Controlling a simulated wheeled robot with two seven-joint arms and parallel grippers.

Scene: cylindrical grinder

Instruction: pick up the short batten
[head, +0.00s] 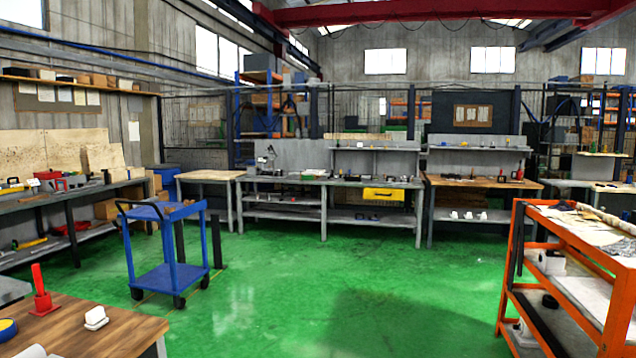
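I cannot pick out a short batten with certainty in the head view. Two dark upright pieces (217,242) stand on the floor beside the blue cart, one taller-looking and partly behind it; I cannot tell what they are. Neither of my grippers shows in this view.
The blue cart (168,277) stands left of centre on the open green floor (330,290). A wooden table (90,335) with a red holder (42,295) is at the near left. An orange rack (508,290) stands at the right. Workbenches (325,182) line the back and left.

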